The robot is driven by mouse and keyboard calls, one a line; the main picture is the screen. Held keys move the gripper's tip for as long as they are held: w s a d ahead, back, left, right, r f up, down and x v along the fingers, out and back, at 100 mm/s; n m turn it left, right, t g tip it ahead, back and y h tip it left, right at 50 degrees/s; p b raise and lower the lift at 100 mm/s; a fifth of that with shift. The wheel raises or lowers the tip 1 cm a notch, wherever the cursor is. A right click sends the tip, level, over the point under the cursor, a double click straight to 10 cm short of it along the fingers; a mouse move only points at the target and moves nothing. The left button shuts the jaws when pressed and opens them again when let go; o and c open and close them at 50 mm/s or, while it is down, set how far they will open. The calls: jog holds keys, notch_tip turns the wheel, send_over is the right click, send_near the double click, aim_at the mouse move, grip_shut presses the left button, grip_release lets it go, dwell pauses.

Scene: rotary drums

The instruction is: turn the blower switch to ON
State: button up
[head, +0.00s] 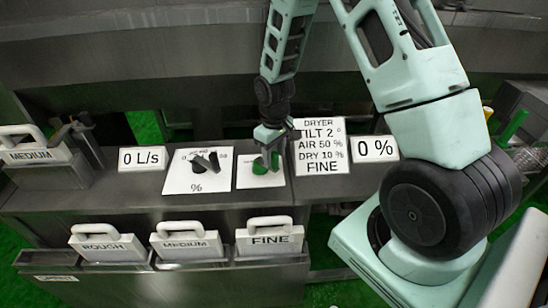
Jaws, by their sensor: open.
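A green knob (261,167) sits on a small white plate (247,182) on the grey console. It appears to be the blower switch, but its lettering is hidden or too small to read. My gripper (268,158) points down right over the green knob, with its fingers open around or beside it; I cannot tell whether they touch it. The knob's setting is partly hidden by my gripper.
A black dial (206,163) on a white % plate stands just left. Beyond are a 0 L/s sign (142,159), a DRYER sign (321,150) and a 0 % sign (375,149). Handled ROUGH (106,244), MEDIUM (186,243) and FINE (269,238) pieces line the front.

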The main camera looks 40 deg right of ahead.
jog(key=shift+f, duration=1.4)
grip_shut()
